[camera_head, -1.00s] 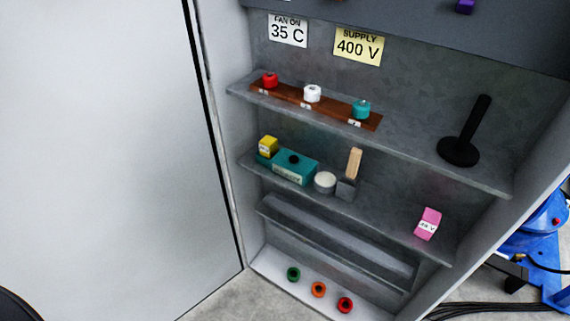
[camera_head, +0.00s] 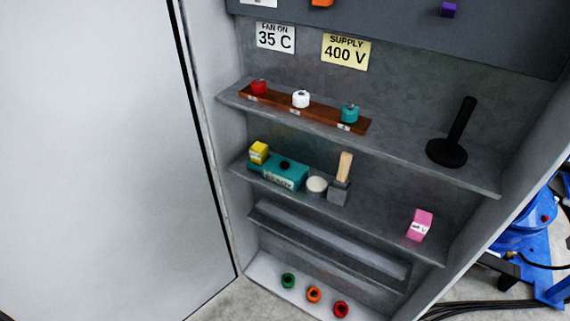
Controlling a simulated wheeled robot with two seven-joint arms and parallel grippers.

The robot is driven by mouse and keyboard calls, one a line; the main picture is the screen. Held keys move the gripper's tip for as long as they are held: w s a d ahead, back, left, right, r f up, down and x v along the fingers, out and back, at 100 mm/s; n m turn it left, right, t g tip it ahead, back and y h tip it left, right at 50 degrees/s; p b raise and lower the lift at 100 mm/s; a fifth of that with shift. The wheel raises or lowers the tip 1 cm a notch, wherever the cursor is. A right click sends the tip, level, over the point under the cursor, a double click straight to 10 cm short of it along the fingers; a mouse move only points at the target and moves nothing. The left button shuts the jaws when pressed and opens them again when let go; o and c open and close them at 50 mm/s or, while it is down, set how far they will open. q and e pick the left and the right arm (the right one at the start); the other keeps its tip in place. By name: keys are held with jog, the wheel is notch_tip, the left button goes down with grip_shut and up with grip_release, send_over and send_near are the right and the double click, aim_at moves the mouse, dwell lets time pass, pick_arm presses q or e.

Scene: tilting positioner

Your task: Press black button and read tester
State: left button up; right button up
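A teal box (camera_head: 291,178) stands on the middle shelf of the grey cabinet, with a round black button (camera_head: 284,165) on its top. A pale label on its front is too small to read. A yellow block (camera_head: 259,152) is at the box's left end. I cannot tell which of these is the tester. Neither of my grippers shows in this view.
The upper shelf (camera_head: 420,172) holds a brown rack with red, white and teal knobs, and a black post (camera_head: 452,144). A white round tin (camera_head: 317,186), a wooden-handled brush (camera_head: 341,180) and a pink block (camera_head: 419,225) share the middle shelf. The cabinet door (camera_head: 90,150) stands open at left.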

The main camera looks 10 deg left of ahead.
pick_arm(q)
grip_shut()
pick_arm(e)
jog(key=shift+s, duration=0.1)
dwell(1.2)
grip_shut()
